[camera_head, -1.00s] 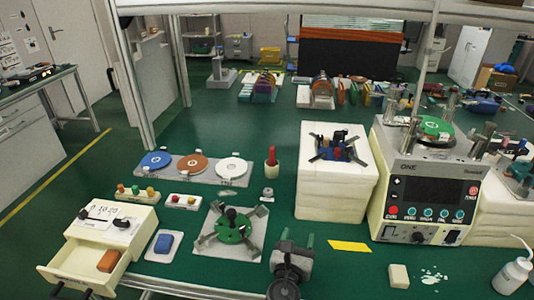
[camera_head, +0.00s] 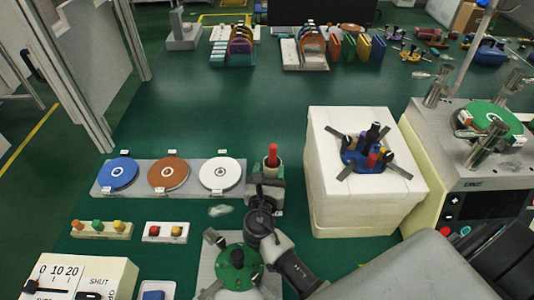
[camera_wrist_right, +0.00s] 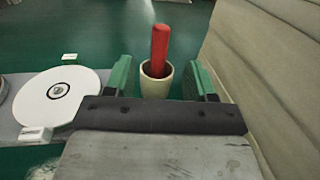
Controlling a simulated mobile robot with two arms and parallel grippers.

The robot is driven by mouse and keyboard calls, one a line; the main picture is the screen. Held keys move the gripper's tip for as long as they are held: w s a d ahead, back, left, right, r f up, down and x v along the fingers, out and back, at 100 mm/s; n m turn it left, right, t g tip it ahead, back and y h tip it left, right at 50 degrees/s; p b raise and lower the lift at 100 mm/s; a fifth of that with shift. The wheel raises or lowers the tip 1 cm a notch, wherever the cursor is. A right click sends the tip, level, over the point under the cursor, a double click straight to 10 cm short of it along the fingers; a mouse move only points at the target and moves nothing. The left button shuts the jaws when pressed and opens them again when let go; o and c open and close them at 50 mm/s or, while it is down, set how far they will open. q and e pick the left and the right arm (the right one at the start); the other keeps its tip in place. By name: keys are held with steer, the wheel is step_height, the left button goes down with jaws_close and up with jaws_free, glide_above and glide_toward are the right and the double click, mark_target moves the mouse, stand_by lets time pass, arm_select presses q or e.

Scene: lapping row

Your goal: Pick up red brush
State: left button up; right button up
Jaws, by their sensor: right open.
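The red brush (camera_head: 272,153) stands upright in a small cream cup, with its red handle showing above the rim. It also shows in the right wrist view (camera_wrist_right: 159,47), and the cup (camera_wrist_right: 155,82) shows there below it. My right gripper (camera_head: 268,170) is open, and its green fingers lie to the left and right of the cup in the right wrist view (camera_wrist_right: 162,82). The cup looks a little beyond the fingertips; whether they touch it I cannot tell. The brush's lower end is hidden inside the cup. My left gripper is not in view.
A plate with blue, brown and white discs (camera_head: 219,174) lies left of the cup. A white block (camera_head: 350,205) with a blue fixture stands close on the right. A green round fixture (camera_head: 236,265) lies under my arm. Clear green surface lies behind the cup.

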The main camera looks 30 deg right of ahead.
mark_target(272, 153)
steer(key=x, duration=0.3)
steer(key=shift+w+d+r, duration=0.2)
steer(key=shift+d, duration=0.15)
steer(key=shift+f+p+x, duration=0.1)
steer(key=shift+p+x, duration=0.1)
steer(key=shift+x, duration=1.35)
steer(key=shift+f+p+x, duration=0.15)
steer(key=shift+p+x, duration=0.05)
steer(key=shift+x, duration=1.3)
steer(key=shift+w+a, duration=0.1)
steer(key=shift+a, duration=0.05)
jaws_close()
